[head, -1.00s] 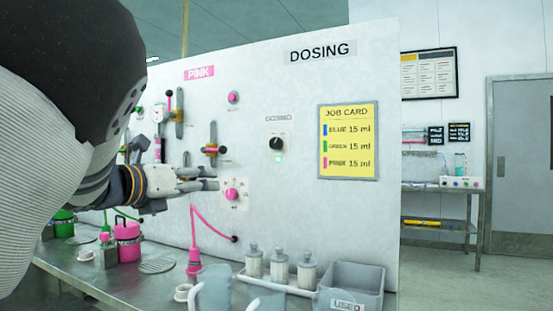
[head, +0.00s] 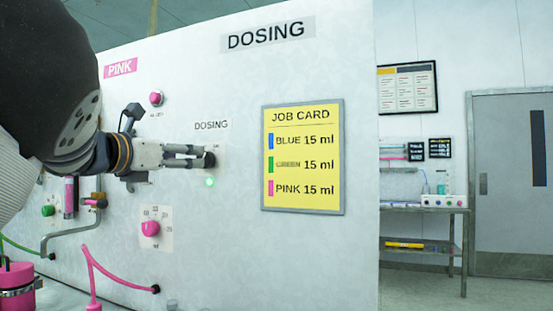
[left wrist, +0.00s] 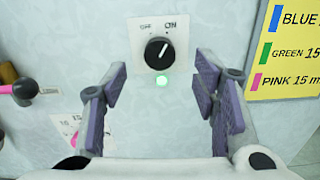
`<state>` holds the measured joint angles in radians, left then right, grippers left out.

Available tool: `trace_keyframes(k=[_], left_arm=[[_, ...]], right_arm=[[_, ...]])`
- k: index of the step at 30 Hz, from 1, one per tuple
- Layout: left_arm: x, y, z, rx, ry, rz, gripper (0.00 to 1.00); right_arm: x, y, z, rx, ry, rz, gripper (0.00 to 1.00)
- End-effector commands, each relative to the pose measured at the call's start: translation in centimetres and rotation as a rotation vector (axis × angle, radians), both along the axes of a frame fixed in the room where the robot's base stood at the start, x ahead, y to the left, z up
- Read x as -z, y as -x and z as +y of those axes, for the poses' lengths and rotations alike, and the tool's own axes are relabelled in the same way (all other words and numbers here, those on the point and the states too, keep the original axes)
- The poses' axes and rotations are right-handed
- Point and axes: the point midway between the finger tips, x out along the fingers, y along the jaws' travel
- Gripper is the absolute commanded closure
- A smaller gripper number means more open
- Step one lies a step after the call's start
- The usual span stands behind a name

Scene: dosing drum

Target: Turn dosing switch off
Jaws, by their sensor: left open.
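The dosing switch is a black round knob on a white plate; in the left wrist view the knob (left wrist: 159,50) sits ahead of my fingers, its white mark leaning right towards ON. Just below it, a green lamp (left wrist: 162,82) is lit; the lamp also shows in the head view (head: 210,182). My left gripper (head: 205,156) is open and empty in front of the panel, its fingers reaching to the knob and partly hiding its plate in the head view. In the left wrist view the fingers (left wrist: 160,92) stand apart, left and right below the switch. My right gripper is not seen.
A yellow job card (head: 303,157) hangs right of the switch. A pink dial (head: 150,228) and a pink button (head: 156,99) are on the panel to the left. A pink hose (head: 120,275) hangs below. A side bench (head: 425,209) stands beyond the panel's right edge.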

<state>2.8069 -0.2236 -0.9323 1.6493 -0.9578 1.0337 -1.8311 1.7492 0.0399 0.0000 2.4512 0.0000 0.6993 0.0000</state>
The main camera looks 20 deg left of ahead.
Motion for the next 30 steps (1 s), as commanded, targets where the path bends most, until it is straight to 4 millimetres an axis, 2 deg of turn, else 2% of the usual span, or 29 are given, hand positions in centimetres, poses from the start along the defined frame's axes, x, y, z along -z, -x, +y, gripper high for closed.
trace_keyframes(k=[1,3,7,12,18,20,24,25,30], left_arm=[[0.3,-1.4,-0.1,0.002,0.000,0.004,0.45],[0.3,-3.1,-0.2,0.002,0.000,0.004,0.45],[0.1,-5.2,-0.4,0.001,0.001,0.002,0.45],[0.1,-6.3,-0.4,-0.001,0.002,0.001,0.45],[0.1,-6.4,-0.5,-0.001,0.002,0.002,0.45],[0.1,-6.4,-0.5,-0.001,0.002,0.002,0.57],[0.1,-6.4,-0.5,-0.001,0.002,0.002,0.89],[0.1,-6.4,-0.5,-0.001,0.002,0.002,0.94],[0.1,-6.3,-0.5,-0.001,0.005,0.002,0.94]], right_arm=[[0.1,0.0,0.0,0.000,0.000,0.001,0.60],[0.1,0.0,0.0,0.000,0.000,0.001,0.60],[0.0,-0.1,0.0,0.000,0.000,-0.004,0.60],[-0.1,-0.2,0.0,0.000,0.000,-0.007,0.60],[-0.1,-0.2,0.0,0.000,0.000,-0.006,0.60],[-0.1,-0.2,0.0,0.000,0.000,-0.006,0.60],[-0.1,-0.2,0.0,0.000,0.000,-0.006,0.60],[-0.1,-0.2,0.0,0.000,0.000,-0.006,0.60],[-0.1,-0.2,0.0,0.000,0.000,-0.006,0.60]])
